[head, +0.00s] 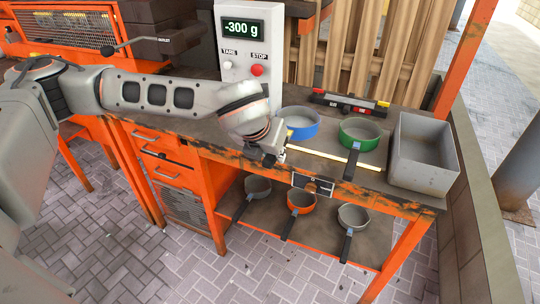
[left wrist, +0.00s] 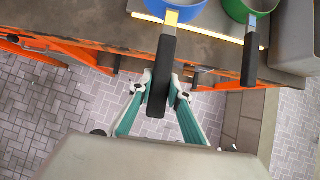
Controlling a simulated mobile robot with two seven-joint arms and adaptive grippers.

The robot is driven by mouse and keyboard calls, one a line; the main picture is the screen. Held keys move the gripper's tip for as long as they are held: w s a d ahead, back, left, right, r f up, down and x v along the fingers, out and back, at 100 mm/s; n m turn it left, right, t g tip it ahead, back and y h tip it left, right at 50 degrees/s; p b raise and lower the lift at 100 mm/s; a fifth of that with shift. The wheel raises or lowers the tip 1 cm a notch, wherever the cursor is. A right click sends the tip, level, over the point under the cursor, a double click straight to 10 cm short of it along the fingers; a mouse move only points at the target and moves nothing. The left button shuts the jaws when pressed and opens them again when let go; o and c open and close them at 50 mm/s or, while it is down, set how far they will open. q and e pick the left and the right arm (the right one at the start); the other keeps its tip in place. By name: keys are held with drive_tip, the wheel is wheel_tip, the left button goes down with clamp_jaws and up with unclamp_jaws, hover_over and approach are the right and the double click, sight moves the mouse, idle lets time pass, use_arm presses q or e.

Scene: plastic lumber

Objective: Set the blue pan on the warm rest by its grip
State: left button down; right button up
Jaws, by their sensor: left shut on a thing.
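The blue pan (head: 302,122) is at the middle of the bench in the head view; its rim also shows at the top of the left wrist view (left wrist: 198,22). Its black grip (left wrist: 166,62) points toward the bench's front edge. My left gripper (head: 272,158) is shut on this grip, with teal fingers on both sides of it in the left wrist view (left wrist: 160,92). I cannot tell whether the pan touches the bench top. No part is clearly recognisable as the warm rest. My right gripper is not in view.
A green pan (head: 360,133) stands right of the blue one, beside a grey bin (head: 424,160). A pale strip (head: 330,160) lies along the front. A scale display (head: 243,28) reads -300 g. Several pans, one orange (head: 301,201), sit on the lower shelf (head: 272,232).

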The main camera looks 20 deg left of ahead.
use_arm(q)
drive_tip(key=shift+w+f+b, duration=0.25)
drive_tip(key=shift+w+b, duration=0.05)
drive_tip(key=shift+w, duration=0.85)
drive_tip(key=shift+w+f+b, duration=0.25)
drive_tip(key=shift+w+b, duration=0.05)
drive_tip(key=shift+w, duration=0.85)
drive_tip(key=shift+w+d+f+b, duration=0.15)
drive_tip(key=shift+w+b, duration=0.1)
drive_tip(key=shift+w, duration=0.35)
drive_tip(key=shift+w+a+f+b, duration=0.15)
drive_tip(key=shift+w+b, duration=0.1)
drive_tip(key=shift+w, duration=0.35)
drive_tip(key=shift+w+d+f+b, duration=0.15)
drive_tip(key=shift+w+b, duration=0.1)
drive_tip(key=shift+w, duration=0.35)
drive_tip(key=shift+w+f, duration=0.15)
drive_tip(key=shift+f, duration=0.4)
drive_tip(key=shift+f+b, duration=0.5)
drive_tip(key=shift+f, duration=0.05)
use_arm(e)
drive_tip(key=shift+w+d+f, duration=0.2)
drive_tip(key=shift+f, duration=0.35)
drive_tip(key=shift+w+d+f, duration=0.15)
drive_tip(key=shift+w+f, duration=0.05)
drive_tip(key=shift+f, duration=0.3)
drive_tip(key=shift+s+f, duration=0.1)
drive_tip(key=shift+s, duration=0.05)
